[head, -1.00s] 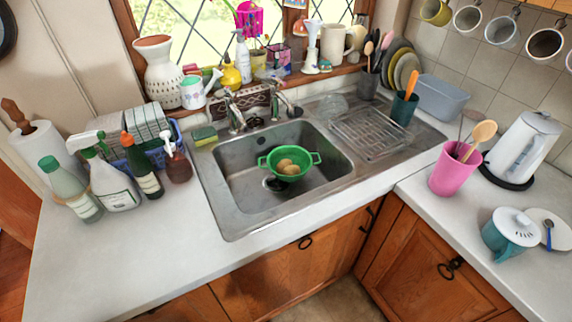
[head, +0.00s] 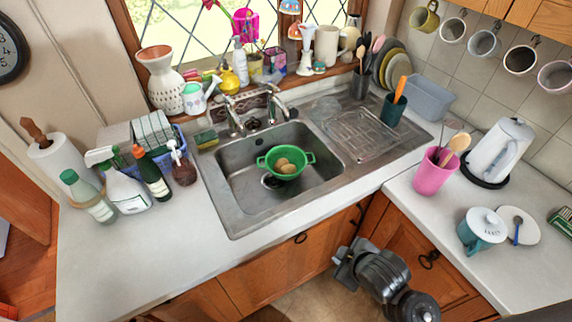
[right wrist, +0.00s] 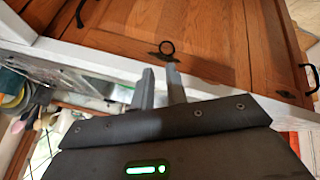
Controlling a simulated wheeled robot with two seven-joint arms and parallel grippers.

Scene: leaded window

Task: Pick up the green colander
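The green colander (head: 286,162) is in the sink basin (head: 237,190), upright, with its two side handles showing. Several brown, round, potato-like items (head: 285,166) lie in it. My right gripper (head: 342,264) is low in front of the cupboard doors, below the counter's front edge and well away from the colander. In the right wrist view its two fingers (right wrist: 161,87) stand apart with nothing between them. The colander cannot be made out in the right wrist view. My left gripper is not in view.
Two taps (head: 257,115) stand behind the basin. Spray bottles (head: 122,187) and a paper roll (head: 60,165) are at left. A pink pot (head: 433,175) and white kettle (head: 500,150) are at right. The left front counter (head: 140,260) is bare.

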